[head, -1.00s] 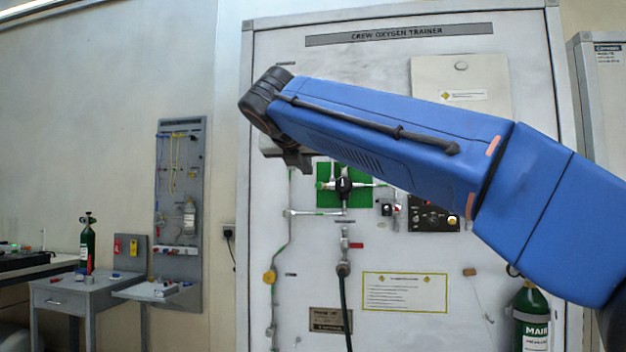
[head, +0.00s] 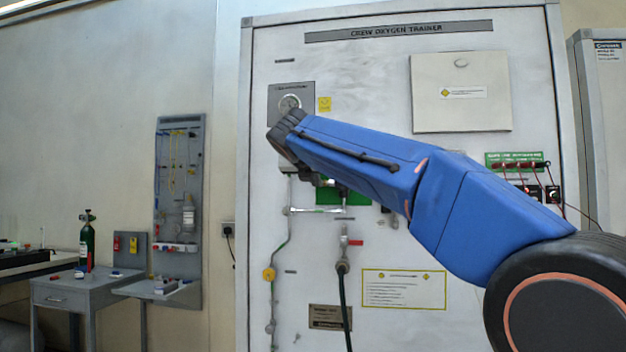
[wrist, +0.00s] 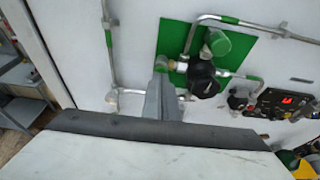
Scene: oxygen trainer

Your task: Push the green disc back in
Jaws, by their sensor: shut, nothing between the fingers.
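In the wrist view a round green piece (wrist: 218,43) sits on a green backing plate (wrist: 177,38), above a black knob (wrist: 204,80). I cannot tell from here whether this piece is the disc or how far it stands out. My gripper (wrist: 161,70) is shut and empty, its grey fingers in front of the plate's lower left edge. The round piece is up and to the right of the fingertips. In the head view my gripper (head: 318,181) is beside the plate (head: 328,196), and my arm hides the round piece and most of the fittings.
Metal pipes (wrist: 111,60) run beside the plate. In the head view a gauge (head: 290,103) is above my wrist, and a red-handled valve (head: 345,242) with a hose is below. A side table (head: 75,290) stands left.

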